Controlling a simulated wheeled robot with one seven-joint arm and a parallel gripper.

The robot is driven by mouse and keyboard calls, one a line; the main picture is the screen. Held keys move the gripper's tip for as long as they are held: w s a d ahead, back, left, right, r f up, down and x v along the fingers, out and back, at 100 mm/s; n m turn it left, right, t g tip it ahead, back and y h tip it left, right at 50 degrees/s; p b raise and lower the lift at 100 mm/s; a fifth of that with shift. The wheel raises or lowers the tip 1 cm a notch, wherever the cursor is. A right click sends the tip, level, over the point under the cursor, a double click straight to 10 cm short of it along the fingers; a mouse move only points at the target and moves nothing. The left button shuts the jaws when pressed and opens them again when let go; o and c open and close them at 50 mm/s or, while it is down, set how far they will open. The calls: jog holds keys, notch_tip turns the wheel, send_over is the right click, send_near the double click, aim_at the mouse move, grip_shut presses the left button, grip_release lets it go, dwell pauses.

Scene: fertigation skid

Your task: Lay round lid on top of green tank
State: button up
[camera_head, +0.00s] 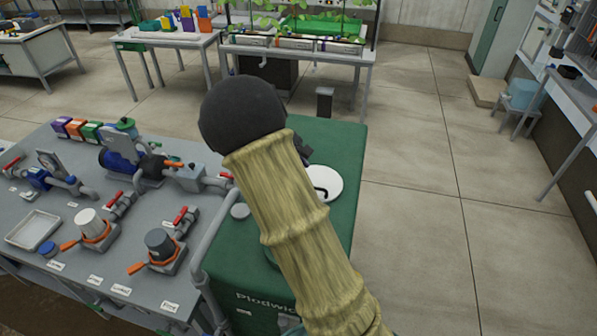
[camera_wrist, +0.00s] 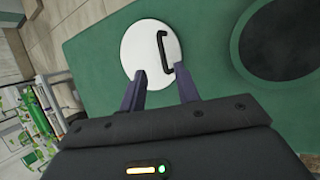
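The round lid (camera_head: 332,178) is a white disc with a black bar handle. It lies flat on top of the green tank (camera_head: 345,140), and it also shows in the wrist view (camera_wrist: 138,45). The tank's dark round opening (camera_wrist: 285,40) is to the right of the lid in the wrist view, uncovered and apart from it. In the head view my arm hides most of the opening. My gripper (camera_wrist: 161,73) is open, with its two fingertips apart near the lid's lower edge and the handle (camera_wrist: 163,52). Nothing is between the fingers. I cannot tell their height above the lid.
A grey bench (camera_head: 110,225) with valves, pumps and a white tray (camera_head: 33,230) adjoins the tank on the left. A grey pipe (camera_head: 212,222) runs along the tank's left side. The floor to the right is clear. Tables with plants stand behind.

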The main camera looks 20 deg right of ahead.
jog(key=shift+a+r, duration=0.3)
jog(key=shift+r, duration=0.2)
jog(key=shift+s, duration=0.15)
jog(key=s+a+m+t+y, duration=0.1)
jog(key=s+a+m+y, duration=0.2)
jog(key=s, duration=0.8)
jog(key=s+a+r+m+y, duration=0.1)
jog(key=s+a+m+y, duration=0.2)
jog(key=s+m, duration=0.4)
jog(key=s+a, duration=0.1)
jog(key=s, duration=0.2)
jog(key=shift+s+t, duration=0.4)
